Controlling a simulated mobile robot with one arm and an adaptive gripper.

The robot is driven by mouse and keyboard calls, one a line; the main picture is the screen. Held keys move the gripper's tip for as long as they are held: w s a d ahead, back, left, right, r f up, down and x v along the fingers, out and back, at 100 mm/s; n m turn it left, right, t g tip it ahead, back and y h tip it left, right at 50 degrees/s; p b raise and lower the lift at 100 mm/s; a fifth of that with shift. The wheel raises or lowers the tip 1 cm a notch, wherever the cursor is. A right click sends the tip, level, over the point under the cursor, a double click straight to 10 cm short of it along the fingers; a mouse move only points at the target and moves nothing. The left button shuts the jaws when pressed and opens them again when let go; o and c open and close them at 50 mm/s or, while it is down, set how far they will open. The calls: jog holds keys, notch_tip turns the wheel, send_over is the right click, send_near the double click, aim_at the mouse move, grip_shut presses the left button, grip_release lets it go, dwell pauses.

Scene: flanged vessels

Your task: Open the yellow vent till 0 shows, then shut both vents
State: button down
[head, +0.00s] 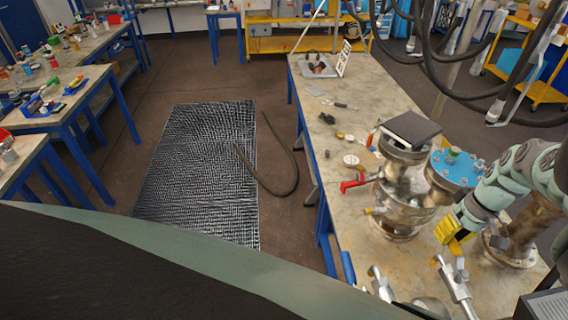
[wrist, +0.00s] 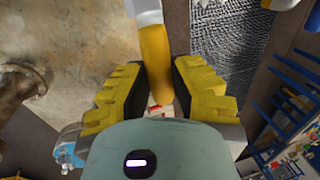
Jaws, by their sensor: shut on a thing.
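My gripper (head: 453,230) is at the right in the head view, low beside the flanged vessels. In the wrist view its ribbed yellow fingers (wrist: 160,72) are closed on a yellow handle (wrist: 155,52), which runs between them from a pale end at the top. In the head view a metal valve (head: 456,284) stands just below my gripper; the gripped handle is hidden there. A second metal valve (head: 380,283) stands to its left. No readable number shows.
A dark square plate (head: 411,130) sits above the vessel, and a blue flange (head: 455,167) is beside it. Loose small parts lie on the bench (head: 345,115). Dark hoses (head: 430,50) hang at the upper right. A patterned mat (head: 200,170) lies on the floor at left.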

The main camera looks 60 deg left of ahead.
jog(key=shift+s, duration=0.15)
dwell(0.3)
jog(key=c, duration=0.8)
grip_release()
notch_tip(320, 180, up, 12)
jog(key=w+d, duration=0.1)
jog(key=w, duration=0.1)
jog(key=shift+f, duration=0.15)
